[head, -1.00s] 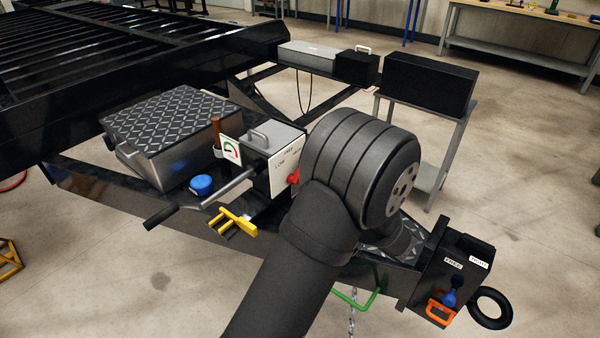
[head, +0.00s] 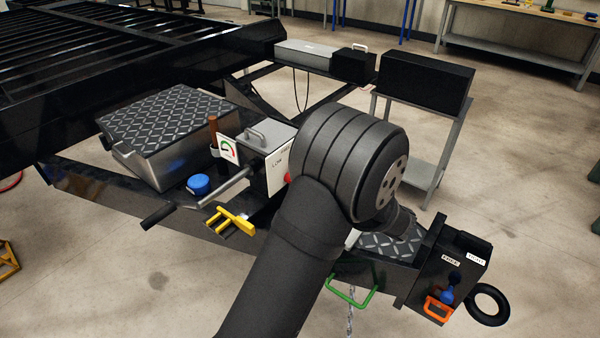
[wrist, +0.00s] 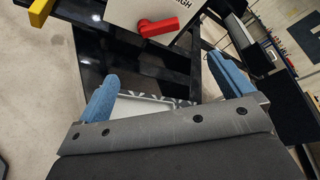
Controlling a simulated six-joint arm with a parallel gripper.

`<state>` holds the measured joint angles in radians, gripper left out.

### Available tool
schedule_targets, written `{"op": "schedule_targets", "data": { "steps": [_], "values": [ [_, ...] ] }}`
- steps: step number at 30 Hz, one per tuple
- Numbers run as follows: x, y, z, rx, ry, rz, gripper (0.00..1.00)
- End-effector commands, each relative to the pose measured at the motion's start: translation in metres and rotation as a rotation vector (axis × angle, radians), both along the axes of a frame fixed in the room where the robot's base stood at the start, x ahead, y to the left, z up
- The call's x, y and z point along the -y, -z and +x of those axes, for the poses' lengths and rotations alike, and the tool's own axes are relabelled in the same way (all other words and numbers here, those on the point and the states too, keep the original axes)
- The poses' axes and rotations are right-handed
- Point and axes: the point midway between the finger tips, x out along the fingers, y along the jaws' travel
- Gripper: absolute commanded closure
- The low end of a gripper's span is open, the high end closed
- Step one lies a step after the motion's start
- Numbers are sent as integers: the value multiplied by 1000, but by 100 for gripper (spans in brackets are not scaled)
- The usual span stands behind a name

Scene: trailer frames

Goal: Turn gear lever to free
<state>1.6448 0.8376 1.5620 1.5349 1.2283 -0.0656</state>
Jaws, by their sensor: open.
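The red gear lever (wrist: 158,27) is on the pale front plate (wrist: 135,10) of a box. In the wrist view it lies roughly sideways, its narrower end to the right, below a label of which only "GH" shows. In the head view only a sliver of the red lever (head: 288,178) shows beside my arm, with "LOW" readable on the plate. My gripper (wrist: 166,80) is open and empty, its blue fingers wide apart. The lever is beyond the fingertips, apart from them. My arm hides the gripper in the head view.
A yellow handle (head: 230,220), a crank bar (head: 195,198) and a blue cap (head: 199,184) are left of the box. A tread-plate chest (head: 170,115) stands behind. A coupling block (head: 455,270) with a blue knob and orange handle is at the right.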

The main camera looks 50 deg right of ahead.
Motion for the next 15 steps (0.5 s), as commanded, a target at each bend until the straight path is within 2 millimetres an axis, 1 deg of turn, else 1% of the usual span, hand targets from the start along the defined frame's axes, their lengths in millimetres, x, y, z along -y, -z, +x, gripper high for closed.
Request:
{"op": "schedule_targets", "data": {
  "steps": [5,8,15],
  "values": [
    [3,3,12,4,3,21,3],
    [7,8,27,6,1,20,3],
    [21,22,76,5,0,19,3]
  ]
}}
